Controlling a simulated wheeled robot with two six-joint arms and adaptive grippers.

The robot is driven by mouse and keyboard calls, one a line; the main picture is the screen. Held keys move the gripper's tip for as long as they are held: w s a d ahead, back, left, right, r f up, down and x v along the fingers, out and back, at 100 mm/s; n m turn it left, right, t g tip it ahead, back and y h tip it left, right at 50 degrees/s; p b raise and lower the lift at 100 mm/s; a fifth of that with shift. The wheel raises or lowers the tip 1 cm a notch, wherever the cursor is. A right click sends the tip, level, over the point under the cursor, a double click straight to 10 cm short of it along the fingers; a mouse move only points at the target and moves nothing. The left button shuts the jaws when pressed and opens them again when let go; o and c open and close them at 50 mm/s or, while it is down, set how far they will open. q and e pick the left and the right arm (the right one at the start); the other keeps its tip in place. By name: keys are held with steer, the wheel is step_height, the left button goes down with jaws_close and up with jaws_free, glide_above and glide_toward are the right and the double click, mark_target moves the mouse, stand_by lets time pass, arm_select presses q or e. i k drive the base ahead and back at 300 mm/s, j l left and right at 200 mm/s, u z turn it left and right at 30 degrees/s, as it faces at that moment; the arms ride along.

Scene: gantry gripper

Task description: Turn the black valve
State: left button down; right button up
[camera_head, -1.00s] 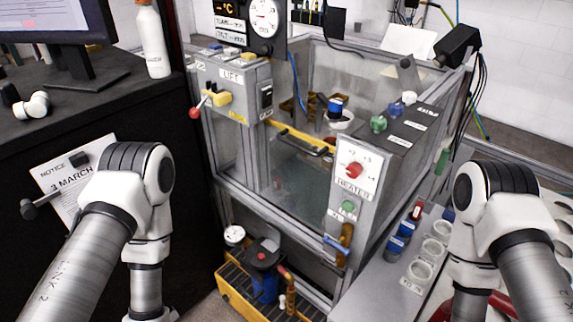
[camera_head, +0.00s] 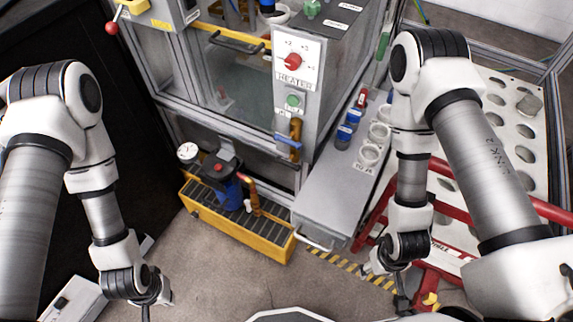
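I cannot make out for certain which part is the black valve. A blue-handled valve (camera_head: 288,141) sits on brown pipe at the lower front corner of the machine, below the heater panel (camera_head: 298,62). A blue and black pump (camera_head: 223,183) with a red top knob stands in a yellow tray (camera_head: 232,231) under the machine. My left gripper (camera_head: 147,308) hangs at the lower left, mostly cut off by the bottom edge. My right gripper (camera_head: 403,300) hangs at the lower right, small and partly hidden. Both are apart from the machine, and their finger openings are unclear.
A grey bench (camera_head: 335,200) with blue bottles (camera_head: 347,135) and white cups (camera_head: 370,155) stands right of the machine. A red frame (camera_head: 372,222) and a white perforated rack (camera_head: 510,130) are at the right. The floor (camera_head: 215,275) in front is clear.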

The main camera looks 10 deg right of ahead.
mark_target(278, 160)
steer(key=k+j, duration=0.7)
steer(key=j, duration=0.2)
steer(key=j+z, duration=0.05)
